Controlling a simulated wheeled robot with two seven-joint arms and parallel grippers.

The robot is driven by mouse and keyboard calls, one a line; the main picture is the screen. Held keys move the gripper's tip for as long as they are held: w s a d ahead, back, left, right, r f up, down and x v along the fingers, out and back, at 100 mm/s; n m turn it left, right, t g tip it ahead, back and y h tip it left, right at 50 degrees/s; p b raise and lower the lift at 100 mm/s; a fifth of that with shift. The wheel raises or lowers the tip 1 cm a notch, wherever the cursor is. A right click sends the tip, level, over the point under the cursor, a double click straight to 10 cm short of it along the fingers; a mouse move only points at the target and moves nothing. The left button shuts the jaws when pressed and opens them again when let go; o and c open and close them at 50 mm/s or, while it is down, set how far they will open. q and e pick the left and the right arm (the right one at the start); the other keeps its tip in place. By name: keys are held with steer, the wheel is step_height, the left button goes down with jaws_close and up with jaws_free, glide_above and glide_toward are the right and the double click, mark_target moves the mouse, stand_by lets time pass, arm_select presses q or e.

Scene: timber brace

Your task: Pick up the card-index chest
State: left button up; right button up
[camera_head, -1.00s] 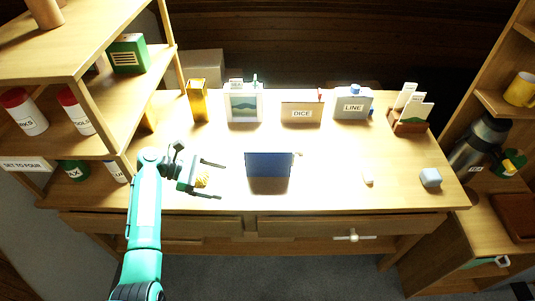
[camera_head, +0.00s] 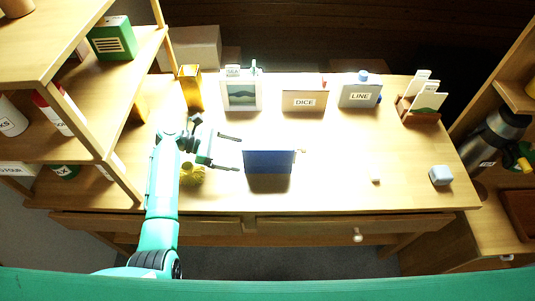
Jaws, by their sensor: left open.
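My left gripper (camera_head: 228,153) is open and empty over the left part of the desk, its fingers pointing right. A dark blue box (camera_head: 268,162) stands just right of the fingertips, apart from them, with a small piece at its upper right corner. A small yellow object (camera_head: 192,173) lies just in front of the gripper, partly hidden by it. I cannot tell for sure which thing is the card-index chest. A brown wooden holder with upright cards (camera_head: 421,118) stands at the back right of the desk. My right gripper is not in view.
Along the desk's back stand a gold container (camera_head: 190,88), a picture frame (camera_head: 241,95), a DICE box (camera_head: 304,101) and a LINE box (camera_head: 360,96). Shelves flank the desk.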

arm_select(q)
steer(key=x, duration=0.8)
steer(key=shift+w+d+f+p, duration=0.1)
steer(key=shift+w+f+p, duration=0.05)
steer(key=shift+f+p, duration=0.3)
steer(key=c, duration=1.3)
step_height(320, 180, up, 20)
steer(key=shift+r, duration=0.1)
glide_above(251, 140)
steer(key=d, duration=0.2)
steer(key=shift+a+f, duration=0.15)
steer(key=shift+f, duration=1.3)
steer(key=shift+a+f, duration=0.1)
steer(key=shift+f, duration=1.3)
steer(key=shift+f+b, duration=0.6)
steer(key=shift+f, duration=2.4)
steer(key=shift+f+b, duration=1.15)
steer(key=shift+f, duration=3.1)
